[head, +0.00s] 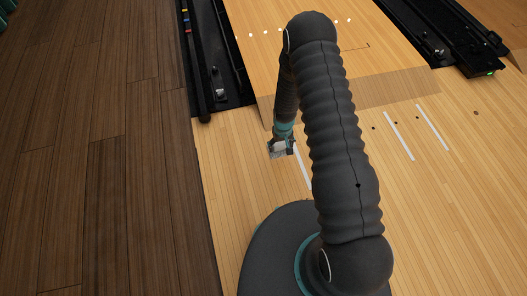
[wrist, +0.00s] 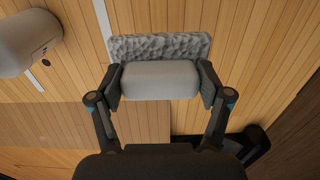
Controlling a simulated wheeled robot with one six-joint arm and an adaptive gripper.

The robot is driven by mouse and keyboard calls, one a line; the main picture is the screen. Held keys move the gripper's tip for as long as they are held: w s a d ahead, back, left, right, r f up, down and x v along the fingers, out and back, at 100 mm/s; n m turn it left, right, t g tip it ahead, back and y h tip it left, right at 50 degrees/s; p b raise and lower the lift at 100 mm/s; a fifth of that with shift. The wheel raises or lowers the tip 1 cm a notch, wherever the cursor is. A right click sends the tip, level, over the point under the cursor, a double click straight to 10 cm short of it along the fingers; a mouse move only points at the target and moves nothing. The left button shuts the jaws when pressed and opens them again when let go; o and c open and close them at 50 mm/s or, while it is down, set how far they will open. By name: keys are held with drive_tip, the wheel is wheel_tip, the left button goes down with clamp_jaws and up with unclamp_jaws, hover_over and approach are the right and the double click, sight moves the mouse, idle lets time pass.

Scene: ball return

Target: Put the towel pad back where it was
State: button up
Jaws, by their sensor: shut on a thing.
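The towel pad (wrist: 160,46) is a grey, rough-textured slab with a smooth pale grey block (wrist: 160,82) on its near side. My gripper (wrist: 160,86) is shut on the pale block, one finger at each end, in the wrist view. In the head view my gripper (head: 281,143) is beyond my arm, over the light wooden lane, with the grey pad (head: 278,152) at its tip. How far the pad is above the floor is hard to tell. No separate resting place for the pad can be made out.
The light wooden lane (head: 440,200) has white lines and dark dots. A black gutter (head: 222,80) runs along its left side, with dark wood floor (head: 90,150) beyond. Another black gutter (head: 440,45) lies at the upper right. The lane to the right is clear.

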drive_tip(key=a+f, duration=0.1)
drive_tip(key=a, duration=0.1)
drive_tip(key=w+a+f, duration=0.1)
drive_tip(key=a+f, duration=0.1)
drive_tip(key=w+a+f, duration=0.1)
drive_tip(key=a, duration=0.2)
drive_tip(key=shift+w+a+f, duration=0.1)
drive_tip(key=shift+f, duration=2.2)
drive_tip(key=shift+f, duration=0.15)
drive_tip(key=o, duration=1.1)
drive_tip(key=shift+c, duration=0.2)
